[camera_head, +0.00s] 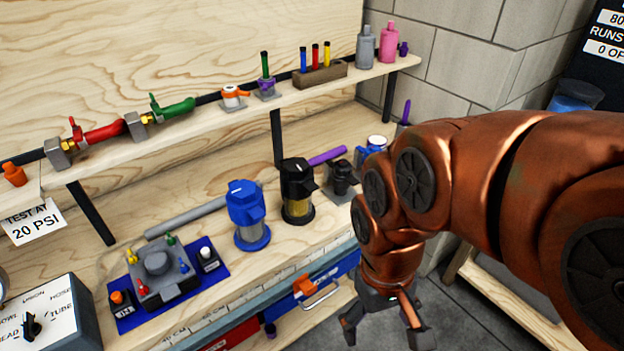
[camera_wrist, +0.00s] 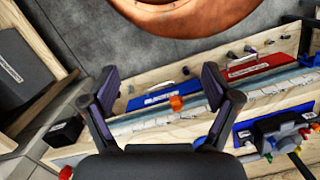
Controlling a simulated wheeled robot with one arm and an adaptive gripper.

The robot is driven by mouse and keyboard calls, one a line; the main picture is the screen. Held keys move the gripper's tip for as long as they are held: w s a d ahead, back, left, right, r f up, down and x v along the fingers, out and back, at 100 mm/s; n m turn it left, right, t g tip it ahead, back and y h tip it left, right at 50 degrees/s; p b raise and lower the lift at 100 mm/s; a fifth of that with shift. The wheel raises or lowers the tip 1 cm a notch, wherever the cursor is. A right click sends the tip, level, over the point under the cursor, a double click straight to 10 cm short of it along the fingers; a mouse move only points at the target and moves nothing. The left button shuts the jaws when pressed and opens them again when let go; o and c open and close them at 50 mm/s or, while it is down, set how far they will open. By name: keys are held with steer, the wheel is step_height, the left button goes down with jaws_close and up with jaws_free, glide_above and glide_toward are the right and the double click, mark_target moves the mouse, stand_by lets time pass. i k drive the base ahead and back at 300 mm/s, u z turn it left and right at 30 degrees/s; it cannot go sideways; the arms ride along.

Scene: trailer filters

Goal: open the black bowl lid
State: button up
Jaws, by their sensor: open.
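A filter housing with a black lid (camera_head: 297,168) and a yellowish see-through bowl (camera_head: 298,206) stands upright on the lower wooden shelf. The black lid sits on top of the bowl. I cannot make out this housing in the wrist view. My gripper (camera_head: 384,328) is at the lower right of the head view, pointing down in front of the shelf, clear of the housing. In the wrist view my gripper (camera_wrist: 160,90) has its two fingers spread wide with nothing between them.
A blue filter housing (camera_head: 246,212) stands left of the black-lidded one. A smaller dark housing (camera_head: 341,178) and a purple rod (camera_head: 327,155) are close on its right. A blue drawer (camera_head: 325,277) with a handle is below. Hoses and bottles line the upper shelf.

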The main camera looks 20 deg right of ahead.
mark_target(311, 186)
steer(key=u, duration=0.25)
steer(key=k, duration=0.6)
steer(key=u, duration=0.55)
